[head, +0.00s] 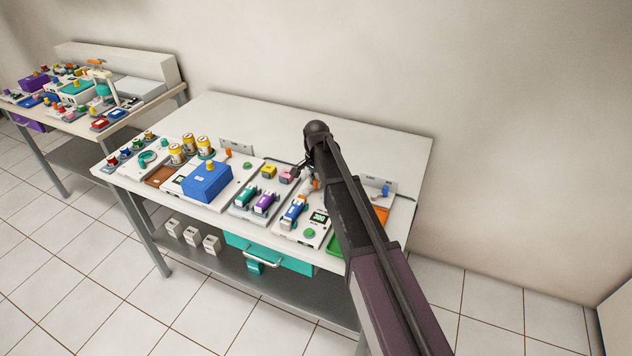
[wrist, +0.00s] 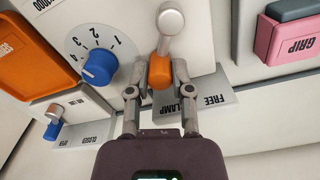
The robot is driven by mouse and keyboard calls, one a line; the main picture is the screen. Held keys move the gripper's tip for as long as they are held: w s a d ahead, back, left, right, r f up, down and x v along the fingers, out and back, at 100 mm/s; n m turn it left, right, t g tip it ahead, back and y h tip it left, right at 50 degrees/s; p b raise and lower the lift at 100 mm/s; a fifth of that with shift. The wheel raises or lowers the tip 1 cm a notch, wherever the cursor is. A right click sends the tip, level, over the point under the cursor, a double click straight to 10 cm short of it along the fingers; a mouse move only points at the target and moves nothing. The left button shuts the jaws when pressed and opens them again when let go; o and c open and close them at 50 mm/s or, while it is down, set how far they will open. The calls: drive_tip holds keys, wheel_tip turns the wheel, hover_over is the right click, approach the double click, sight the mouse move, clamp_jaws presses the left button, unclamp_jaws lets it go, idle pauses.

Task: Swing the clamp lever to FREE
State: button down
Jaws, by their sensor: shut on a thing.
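The clamp lever (wrist: 171,32) has a grey metal arm and an orange knob (wrist: 160,70). In the wrist view its arm runs from a rounded pivot end at the top down to the knob. My gripper (wrist: 155,76) is shut on the orange knob, with one finger on each side. A grey label plate (wrist: 215,96) below and right of the knob reads FREE, beside a partly hidden word ending in LAMP. The knob lies near the LAMP side, left of FREE. In the head view my gripper (head: 303,168) is over the bench, and my arm hides much of the lever.
Left of the lever are a blue dial (wrist: 98,66) numbered around its edge, an orange tray (wrist: 38,50) and a small blue-tipped lever (wrist: 54,128). A pink GRIP block (wrist: 290,38) stands right. A blue box (head: 206,182) sits farther left on the bench (head: 375,150).

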sight(303, 186)
drive_tip(key=n, duration=0.1)
drive_tip(key=a+n, duration=0.1)
drive_tip(key=n, duration=0.1)
drive_tip(key=shift+w, duration=0.4)
drive_tip(key=n, duration=0.2)
drive_tip(key=a+n, duration=0.1)
drive_tip(key=shift+w+n, duration=0.25)
drive_tip(key=shift+n, duration=0.15)
drive_tip(key=n, duration=0.1)
drive_tip(key=a+n, duration=0.1)
drive_tip(key=n, duration=0.1)
drive_tip(key=shift+a+n, duration=0.15)
drive_tip(key=shift+n, duration=0.15)
drive_tip(key=shift+a+n, duration=0.25)
drive_tip(key=shift+n, duration=0.65)
drive_tip(key=shift+a+n, duration=0.25)
drive_tip(key=shift+n, duration=0.65)
drive_tip(key=c, duration=0.5)
unclamp_jaws()
